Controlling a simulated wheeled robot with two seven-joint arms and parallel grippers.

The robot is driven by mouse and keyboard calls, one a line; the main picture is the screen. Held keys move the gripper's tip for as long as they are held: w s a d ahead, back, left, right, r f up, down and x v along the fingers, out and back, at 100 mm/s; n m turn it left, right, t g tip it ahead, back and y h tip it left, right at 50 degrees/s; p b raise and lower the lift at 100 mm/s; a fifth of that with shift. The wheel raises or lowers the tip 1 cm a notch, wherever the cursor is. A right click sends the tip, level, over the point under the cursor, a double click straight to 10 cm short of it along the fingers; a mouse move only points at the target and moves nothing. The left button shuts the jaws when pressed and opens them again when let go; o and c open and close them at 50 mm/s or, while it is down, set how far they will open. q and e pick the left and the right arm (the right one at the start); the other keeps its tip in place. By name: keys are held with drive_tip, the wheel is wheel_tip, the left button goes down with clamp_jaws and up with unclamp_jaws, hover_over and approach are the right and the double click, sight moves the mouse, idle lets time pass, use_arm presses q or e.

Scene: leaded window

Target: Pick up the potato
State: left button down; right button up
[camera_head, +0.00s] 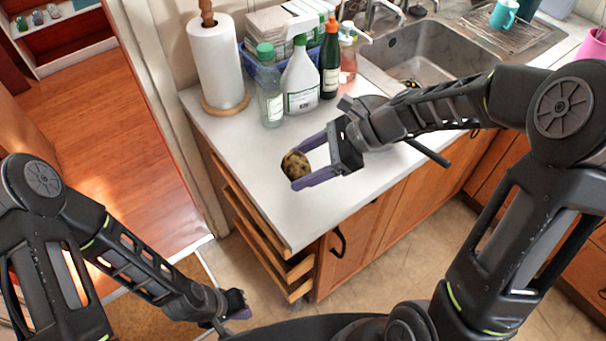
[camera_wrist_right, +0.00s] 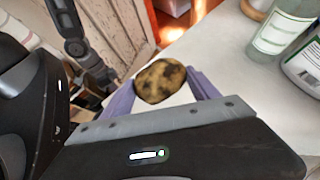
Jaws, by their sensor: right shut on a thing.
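The potato (camera_head: 295,165) is brown with dark patches. My right gripper (camera_head: 298,166) is shut on it, with a purple finger on each side, over the left part of the white counter (camera_head: 240,175). In the right wrist view the potato (camera_wrist_right: 160,82) sits between the tips of the two purple fingers of my right gripper (camera_wrist_right: 160,90). I cannot tell whether the potato touches the counter. My left gripper (camera_head: 238,304) is low at the bottom left, away from the counter, and its fingers are too small and dark to read.
A paper towel roll (camera_head: 217,65), a clear green-capped bottle (camera_head: 270,90), a white spray bottle (camera_head: 300,80) and a dark green bottle (camera_head: 330,62) stand at the counter's back. The sink (camera_head: 430,50) is beyond. Drawers below (camera_head: 262,235) stand partly open. The counter's front left is clear.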

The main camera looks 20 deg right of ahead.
sight(303, 161)
wheel_tip(303, 161, up, 13)
drive_tip(key=shift+f, duration=0.15)
idle(0.6)
drive_tip(key=w+d+f+m+t+h, duration=0.7)
drive_tip(key=f+m+h, duration=0.3)
drive_tip(key=m, duration=0.5)
drive_tip(key=shift+w+m+t, duration=0.3)
drive_tip(key=shift+w+t, duration=0.4)
drive_tip(key=shift+w, duration=0.2)
drive_tip(key=shift+d+r, duration=0.1)
